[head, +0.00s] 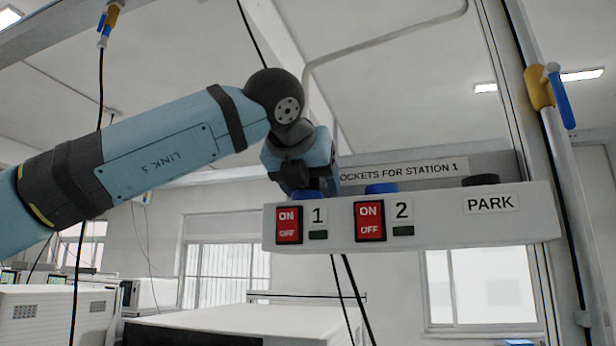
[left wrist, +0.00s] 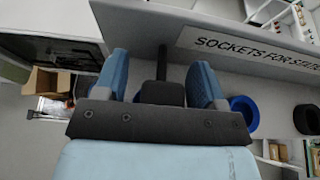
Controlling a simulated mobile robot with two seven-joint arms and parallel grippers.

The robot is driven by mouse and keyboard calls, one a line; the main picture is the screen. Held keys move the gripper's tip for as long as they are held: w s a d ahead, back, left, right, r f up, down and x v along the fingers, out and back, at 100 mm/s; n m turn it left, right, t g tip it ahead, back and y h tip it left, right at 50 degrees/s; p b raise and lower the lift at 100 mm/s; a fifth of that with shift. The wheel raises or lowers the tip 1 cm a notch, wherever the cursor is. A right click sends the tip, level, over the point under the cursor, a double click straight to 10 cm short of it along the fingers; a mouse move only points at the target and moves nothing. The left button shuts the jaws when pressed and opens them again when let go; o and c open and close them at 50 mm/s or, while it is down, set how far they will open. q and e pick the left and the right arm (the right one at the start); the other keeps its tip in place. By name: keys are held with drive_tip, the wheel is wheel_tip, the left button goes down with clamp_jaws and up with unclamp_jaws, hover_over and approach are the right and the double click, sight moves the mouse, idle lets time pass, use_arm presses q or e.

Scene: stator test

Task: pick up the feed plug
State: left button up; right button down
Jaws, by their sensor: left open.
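My left gripper (head: 312,182) is at the left end of the white socket box (head: 460,228) in the head view, close to the blue socket marked 1 (head: 310,194), which it partly covers. In the left wrist view its two blue fingers (left wrist: 160,68) stand apart. A dark block with a thin dark stem (left wrist: 162,91) shows between them, with gaps on both sides. It may be the feed plug, but I cannot tell for sure. No plug shows clearly in the head view, where the gripper hides that spot. My right gripper is in neither view.
Socket 2 (head: 382,188) is blue and the PARK socket (head: 481,180) is black. Red ON/OFF switches (head: 289,225) are on the box front. A post (head: 560,180) with a yellow and blue fitting stands at the right. Dark cables (head: 357,300) hang below the box.

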use_arm(q)
drive_tip(key=shift+s, duration=0.25)
drive_tip(key=c, duration=1)
drive_tip(key=shift+r, duration=0.15)
drive_tip(key=shift+a+r, duration=0.1)
drive_tip(key=shift+r, duration=0.55)
wheel_tip(320, 180, up, 8)
drive_tip(key=shift+w+r, duration=0.1)
drive_tip(key=shift+r, duration=0.1)
wheel_tip(320, 180, up, 10)
drive_tip(key=shift+r+p, duration=0.1)
drive_tip(key=shift+p, duration=0.9)
